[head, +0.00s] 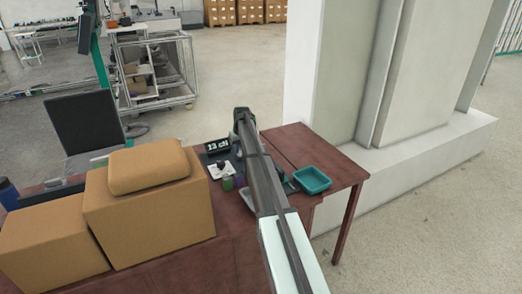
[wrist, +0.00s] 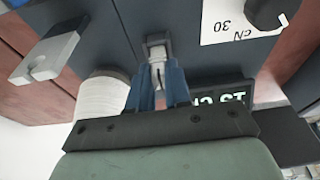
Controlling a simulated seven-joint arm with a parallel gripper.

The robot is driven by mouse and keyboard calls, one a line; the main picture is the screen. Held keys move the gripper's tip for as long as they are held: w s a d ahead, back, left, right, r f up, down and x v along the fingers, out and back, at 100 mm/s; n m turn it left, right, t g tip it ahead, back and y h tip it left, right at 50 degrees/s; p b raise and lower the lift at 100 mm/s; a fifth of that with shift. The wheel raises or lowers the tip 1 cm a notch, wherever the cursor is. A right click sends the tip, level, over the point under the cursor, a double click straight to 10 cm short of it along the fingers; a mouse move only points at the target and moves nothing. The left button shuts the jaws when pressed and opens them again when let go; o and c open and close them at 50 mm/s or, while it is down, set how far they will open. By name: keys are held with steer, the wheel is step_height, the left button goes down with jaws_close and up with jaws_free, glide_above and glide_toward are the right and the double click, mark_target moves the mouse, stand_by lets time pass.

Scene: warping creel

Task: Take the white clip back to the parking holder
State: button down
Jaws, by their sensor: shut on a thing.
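In the wrist view my gripper (wrist: 158,82) has two blue fingers shut on a small pale grey-white piece, the white clip (wrist: 156,48), which sticks out past the fingertips over a dark grey surface. A light grey slotted bracket (wrist: 46,54) at the left of the wrist view may be the parking holder; the clip is apart from it. In the head view my arm reaches over the table and hides the clip and the fingers.
A white ribbed cylinder (wrist: 103,97) stands close left of my fingers. A lit display (head: 218,146), a white card (wrist: 238,20) and a black knob-like thing (wrist: 267,12) are nearby. A teal tray (head: 312,180) and cardboard boxes (head: 150,215) stand on the table (head: 345,172).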

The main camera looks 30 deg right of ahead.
steer(key=shift+f, duration=0.4)
stand_by(0.3)
steer(key=c, duration=0.7)
jaws_free()
steer(key=shift+c, duration=0.2)
steer(key=shift+r, duration=0.1)
steer(key=v, duration=0.7)
